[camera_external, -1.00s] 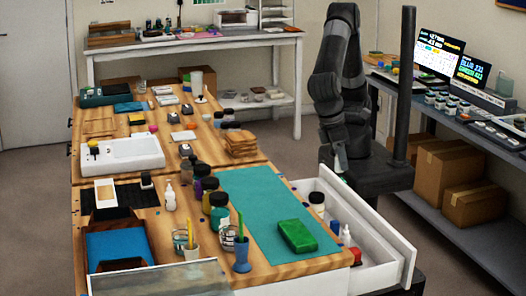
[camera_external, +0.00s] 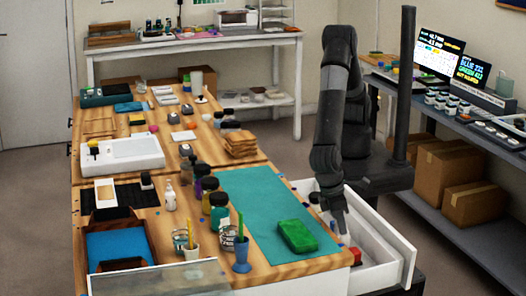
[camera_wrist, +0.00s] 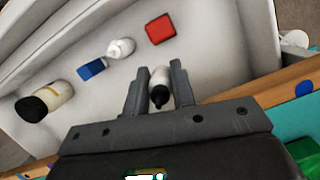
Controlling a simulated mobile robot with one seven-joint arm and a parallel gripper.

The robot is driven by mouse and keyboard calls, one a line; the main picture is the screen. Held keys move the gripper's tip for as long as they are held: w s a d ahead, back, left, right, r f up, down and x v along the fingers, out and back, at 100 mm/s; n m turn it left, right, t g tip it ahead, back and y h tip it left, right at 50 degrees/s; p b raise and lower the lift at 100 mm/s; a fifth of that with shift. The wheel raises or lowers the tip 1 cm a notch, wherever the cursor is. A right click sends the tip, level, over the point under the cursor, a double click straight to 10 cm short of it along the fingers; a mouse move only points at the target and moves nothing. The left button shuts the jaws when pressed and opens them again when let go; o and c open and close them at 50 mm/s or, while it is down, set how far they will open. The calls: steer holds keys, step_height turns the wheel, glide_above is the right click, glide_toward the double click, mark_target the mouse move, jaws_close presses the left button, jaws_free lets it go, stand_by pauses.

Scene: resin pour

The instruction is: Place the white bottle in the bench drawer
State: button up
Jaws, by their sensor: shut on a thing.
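My gripper (camera_wrist: 158,68) is shut on a small white bottle (camera_wrist: 160,74) with a black tip, which sits between the two fingers. The open bench drawer (camera_wrist: 210,32) lies under it in the wrist view. In the external view my gripper (camera_external: 338,212) is low over the open drawer (camera_external: 402,246), and the held bottle cannot be made out there. Whether the bottle touches the drawer floor is unclear.
The drawer also holds a white bottle with a dark cap (camera_wrist: 60,93), a blue item (camera_wrist: 92,68), a small white bottle (camera_wrist: 121,47) and a red block (camera_wrist: 160,29). A green block (camera_external: 297,236) lies on the teal mat (camera_external: 255,195) beside it.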

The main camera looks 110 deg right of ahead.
steer(key=s+a+f, duration=0.3)
steer(key=a+f, duration=0.1)
steer(key=a, duration=0.1)
steer(key=s+a+f, duration=0.2)
steer(key=a, duration=0.1)
steer(key=shift+s+a+f, duration=0.1)
steer(key=shift+s+a, duration=0.15)
steer(key=shift+s, duration=0.05)
steer(key=shift+f, duration=1.95)
steer(key=shift+f, duration=0.15)
steer(key=o, duration=1)
steer(key=shift+c, duration=0.2)
steer(key=v, duration=1.2)
steer(key=shift+d, duration=0.1)
